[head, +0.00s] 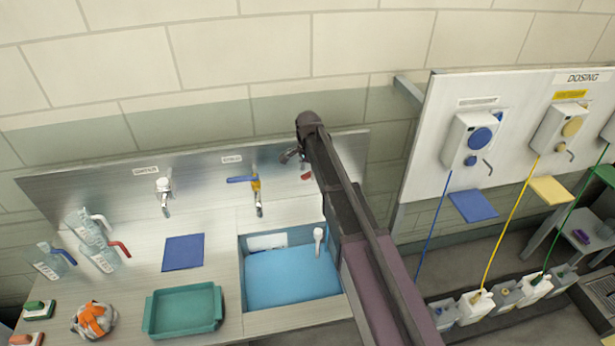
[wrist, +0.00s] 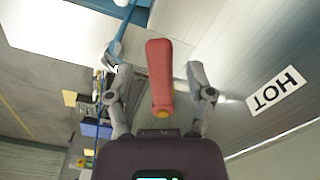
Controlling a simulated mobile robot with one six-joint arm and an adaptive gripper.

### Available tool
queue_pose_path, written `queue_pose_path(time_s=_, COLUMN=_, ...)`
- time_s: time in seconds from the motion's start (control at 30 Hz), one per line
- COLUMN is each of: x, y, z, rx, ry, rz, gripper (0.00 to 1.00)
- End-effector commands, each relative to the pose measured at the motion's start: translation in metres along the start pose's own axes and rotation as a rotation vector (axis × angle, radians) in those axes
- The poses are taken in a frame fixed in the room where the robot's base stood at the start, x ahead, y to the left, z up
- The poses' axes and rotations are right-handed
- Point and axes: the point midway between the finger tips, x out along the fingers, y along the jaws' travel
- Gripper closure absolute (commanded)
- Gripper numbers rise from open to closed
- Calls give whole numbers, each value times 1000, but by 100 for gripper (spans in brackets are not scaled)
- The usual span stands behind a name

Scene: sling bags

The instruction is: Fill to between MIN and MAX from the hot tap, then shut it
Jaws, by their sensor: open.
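My gripper (head: 293,156) is at the back panel on the right end of the sink, by the hot tap. In the wrist view my gripper (wrist: 154,72) is open, with one finger on each side of the red tap lever (wrist: 160,75). Both fingers look apart from the lever. A HOT label (wrist: 273,92) is on the metal panel beside it. In the head view only a bit of red lever (head: 306,177) shows; my arm hides most of that tap. The sink basin (head: 242,272) below has a blue interior and a pale label. Its fill level cannot be told.
A blue-lever tap (head: 242,179) and another tap (head: 164,190) are to the left. The dosing board (head: 503,210) stands right.

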Motion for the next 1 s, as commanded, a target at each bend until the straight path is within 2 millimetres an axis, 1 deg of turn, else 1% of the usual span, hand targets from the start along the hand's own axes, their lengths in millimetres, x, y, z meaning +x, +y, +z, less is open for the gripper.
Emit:
queue_pose_path(time_s=0.03, x=4, y=0, z=0, rx=0, ry=0, rz=0, gripper=31)
queue_pose_path(time_s=0.13, x=5, y=0, z=0, rx=0, ry=0, rz=0, gripper=31)
queue_pose_path(time_s=0.5, x=5, y=0, z=1, rx=-1, ry=0, rz=0, gripper=31)
queue_pose_path(time_s=0.57, x=5, y=0, z=1, rx=-1, ry=0, rz=0, gripper=49)
queue_pose_path(time_s=0.6, x=5, y=0, z=1, rx=-1, ry=0, rz=0, gripper=61)
queue_pose_path(time_s=0.67, x=5, y=0, z=1, rx=-1, ry=0, rz=0, gripper=79)
queue_pose_path(time_s=0.7, x=5, y=0, z=1, rx=-1, ry=0, rz=0, gripper=91)
queue_pose_path(time_s=0.73, x=5, y=0, z=1, rx=-1, ry=0, rz=0, gripper=100)
queue_pose_path(time_s=1.0, x=5, y=0, z=-2, rx=8, ry=0, rz=0, gripper=100)
